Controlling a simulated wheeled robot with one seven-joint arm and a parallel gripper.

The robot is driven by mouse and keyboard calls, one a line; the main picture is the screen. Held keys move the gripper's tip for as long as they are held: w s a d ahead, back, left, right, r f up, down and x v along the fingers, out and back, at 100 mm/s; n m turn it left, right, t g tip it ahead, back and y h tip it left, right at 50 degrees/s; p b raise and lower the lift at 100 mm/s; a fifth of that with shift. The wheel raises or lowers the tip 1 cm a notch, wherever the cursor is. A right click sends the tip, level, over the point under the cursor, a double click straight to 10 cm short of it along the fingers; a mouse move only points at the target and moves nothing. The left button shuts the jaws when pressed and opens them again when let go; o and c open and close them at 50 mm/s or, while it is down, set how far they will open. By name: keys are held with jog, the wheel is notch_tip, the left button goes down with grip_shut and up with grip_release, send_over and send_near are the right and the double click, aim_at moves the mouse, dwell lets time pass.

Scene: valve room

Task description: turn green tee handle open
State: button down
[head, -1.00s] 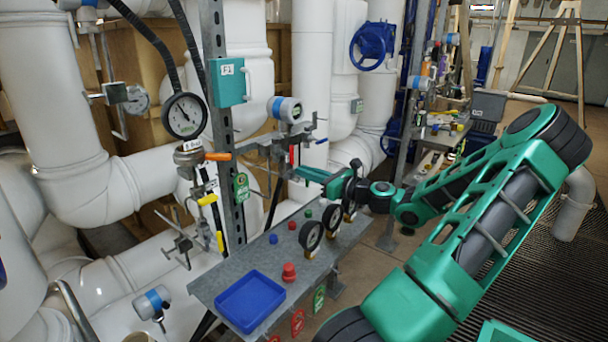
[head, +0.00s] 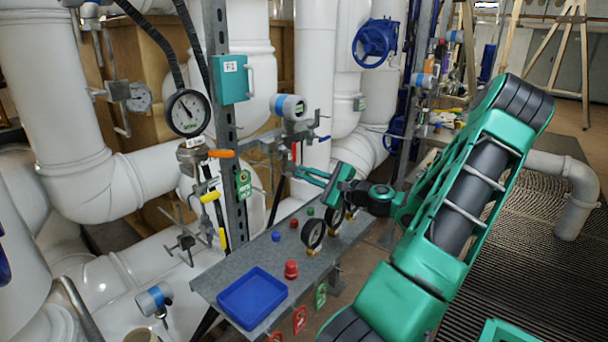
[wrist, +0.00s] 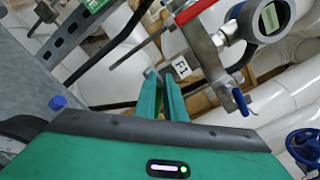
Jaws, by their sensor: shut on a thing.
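My gripper (head: 300,173) reaches in from the right to the pipework behind the bench, just below the blue-and-white transmitter (head: 290,107). In the wrist view the two green fingers (wrist: 160,80) are close together, with a small dark part between their tips. They are shut on it. I take it for the green tee handle, but its green cannot be told apart from the fingers and most of it is hidden. In the wrist view a red lever (wrist: 192,11) and a blue handle (wrist: 240,101) sit on the metal pipework to the upper right of the fingers, apart from them.
A grey bench (head: 215,278) holds a blue tray (head: 252,297), a red knob (head: 291,269) and black gauges (head: 313,233). A steel upright (head: 222,120) with a teal box (head: 230,79) stands left of my gripper. A blue handwheel (head: 375,40) is behind. Grating floor lies right.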

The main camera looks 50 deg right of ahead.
jog(key=n, duration=0.3)
jog(key=f+n, duration=0.1)
jog(key=shift+a+n, duration=0.3)
jog(key=shift+a, duration=0.05)
jog(key=shift+f+n, duration=0.25)
jog(key=shift+n, duration=0.7)
jog(key=shift+f+n, duration=0.25)
jog(key=shift+n, duration=0.7)
jog(key=shift+a, duration=0.1)
jog(key=c, duration=1.8)
grip_release()
jog(key=shift+c, duration=0.2)
jog(key=shift+s, duration=0.1)
jog(key=s, duration=1)
jog(key=shift+s+d, duration=0.25)
jog(key=shift+d, duration=0.2)
